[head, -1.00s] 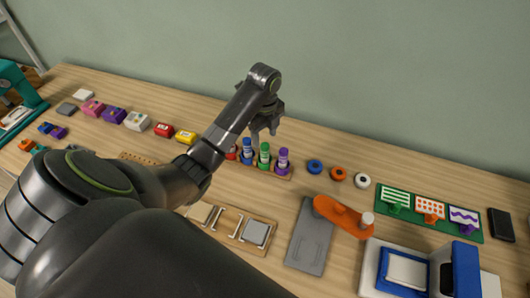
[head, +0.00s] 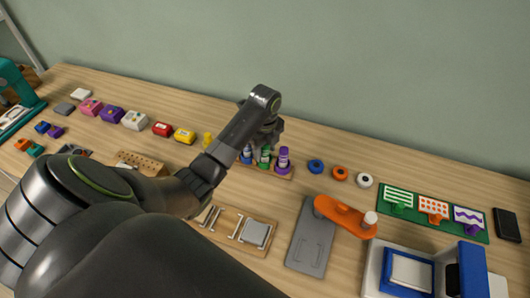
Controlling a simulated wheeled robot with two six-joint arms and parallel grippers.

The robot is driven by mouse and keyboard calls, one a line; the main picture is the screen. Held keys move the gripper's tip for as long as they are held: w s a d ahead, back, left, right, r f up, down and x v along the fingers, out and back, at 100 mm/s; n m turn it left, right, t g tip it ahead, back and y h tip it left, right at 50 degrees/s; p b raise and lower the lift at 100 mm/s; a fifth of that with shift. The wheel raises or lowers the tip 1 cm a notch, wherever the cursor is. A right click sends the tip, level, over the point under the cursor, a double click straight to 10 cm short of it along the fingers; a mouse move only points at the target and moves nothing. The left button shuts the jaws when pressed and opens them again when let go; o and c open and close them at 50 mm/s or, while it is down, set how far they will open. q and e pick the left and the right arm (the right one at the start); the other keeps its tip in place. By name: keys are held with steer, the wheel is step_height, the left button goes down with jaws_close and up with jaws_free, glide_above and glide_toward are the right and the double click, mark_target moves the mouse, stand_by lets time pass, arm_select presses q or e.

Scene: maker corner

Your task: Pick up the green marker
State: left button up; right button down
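The green marker (head: 265,158) stands upright in a wooden rack (head: 284,176), between a blue marker (head: 246,156) on its left and a purple marker (head: 283,159) on its right. My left gripper (head: 263,150) points down over the green marker, with its fingers low around the marker's top. The fingers look apart, but whether they touch the marker is too small to see. The gripper and wrist hide part of the markers' tops. My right gripper is not in view.
My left forearm covers the rack's left end. Blue, orange and white rings (head: 340,173) lie right of the rack. A grey plate (head: 311,240) and orange arm-like piece (head: 342,215) lie in front. Several small coloured boxes (head: 135,120) line the back left.

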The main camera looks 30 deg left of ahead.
arm_select(q)
steer(key=c, duration=0.8)
steer(key=shift+o, duration=0.2)
step_height(320, 180, up, 6)
steer(key=shift+w+f, duration=0.1)
step_height(320, 180, up, 2)
steer(key=p, duration=0.3)
steer(key=shift+r+p, duration=0.95)
steer(key=shift+f+b, duration=0.35)
steer(key=shift+b, duration=0.05)
